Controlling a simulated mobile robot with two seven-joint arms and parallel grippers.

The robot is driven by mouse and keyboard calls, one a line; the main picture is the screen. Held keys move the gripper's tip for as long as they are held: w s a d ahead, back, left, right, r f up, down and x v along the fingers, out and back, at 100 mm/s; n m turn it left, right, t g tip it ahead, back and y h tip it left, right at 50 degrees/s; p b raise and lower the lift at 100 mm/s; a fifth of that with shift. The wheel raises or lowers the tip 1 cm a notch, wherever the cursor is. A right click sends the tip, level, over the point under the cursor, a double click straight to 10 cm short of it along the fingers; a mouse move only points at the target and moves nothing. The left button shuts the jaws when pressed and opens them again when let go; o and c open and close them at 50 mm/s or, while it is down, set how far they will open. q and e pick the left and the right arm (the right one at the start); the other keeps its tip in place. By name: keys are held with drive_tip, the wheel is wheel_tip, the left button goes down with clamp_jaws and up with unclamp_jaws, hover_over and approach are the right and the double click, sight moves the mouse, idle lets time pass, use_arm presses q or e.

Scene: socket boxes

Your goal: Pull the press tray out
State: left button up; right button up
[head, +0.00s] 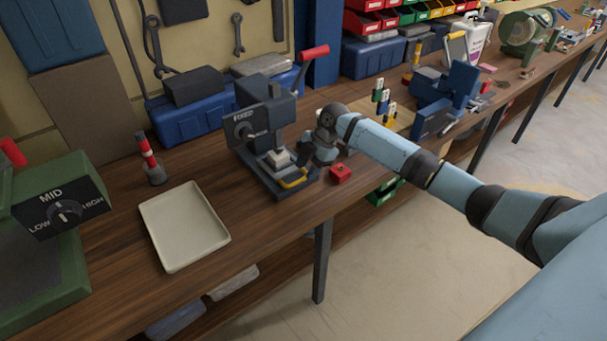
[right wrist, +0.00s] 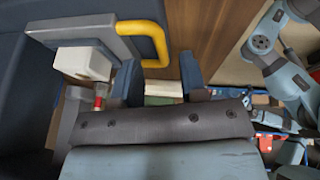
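The dark grey press (head: 262,118) stands on the wooden bench, with a red-gripped lever (head: 314,52). Its low press tray has a yellow handle (head: 293,181) at the front, and a pale block (head: 278,158) sits under the ram. In the right wrist view the grey tray plate (right wrist: 92,30), the yellow handle (right wrist: 160,42) and the pale block (right wrist: 82,62) show close by. My right gripper (head: 307,157) is beside the press's right side. Its two fingers (right wrist: 159,75) are apart with nothing between them, near the handle but not around it. My left gripper is not in view.
A shallow cream tray (head: 185,228) lies left of the press, with clear bench between. A small red block (head: 341,174) sits near the bench's front edge, close to my right gripper. A green machine with a dial (head: 60,215) stands at the far left.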

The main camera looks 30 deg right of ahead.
drive_tip(key=shift+x, duration=1.45)
drive_tip(key=shift+c, duration=0.4)
clamp_jaws()
drive_tip(key=shift+s+p, duration=0.3)
drive_tip(key=s+p, duration=0.6)
drive_tip(key=s, duration=0.5)
drive_tip(key=shift+s+d, duration=0.35)
drive_tip(key=shift+d, duration=0.15)
drive_tip(key=shift+o, duration=0.4)
unclamp_jaws()
